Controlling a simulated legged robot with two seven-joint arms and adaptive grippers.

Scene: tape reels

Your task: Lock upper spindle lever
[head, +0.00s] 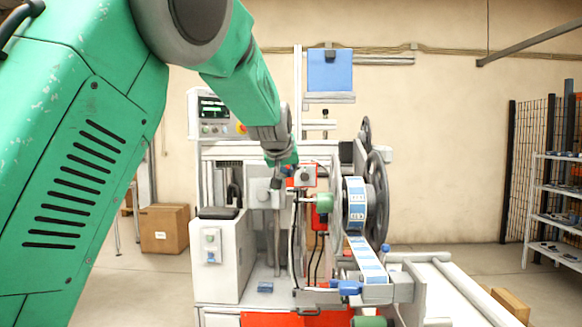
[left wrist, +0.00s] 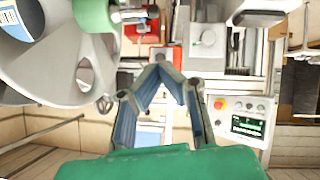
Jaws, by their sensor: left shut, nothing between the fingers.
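The upper spindle has a green hub (head: 323,203) with a small metal end piece on its left side, in front of the label reel (head: 355,204). In the left wrist view the green hub (left wrist: 95,16) is at the upper left, with the metal lever-like part (left wrist: 134,15) beside it. I cannot tell the lever's locked state. My left gripper (head: 287,170) is up and left of the hub, apart from it. In the left wrist view its fingers (left wrist: 161,68) meet at the tips, shut and empty. My right gripper is in neither view.
A grey block on a red plate (head: 305,176) is close to my left gripper. The control panel (head: 214,116) is at the machine's upper left. Large dark wheels (head: 377,190) stand behind the label reel. A cardboard box (head: 163,229) is on the floor at left.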

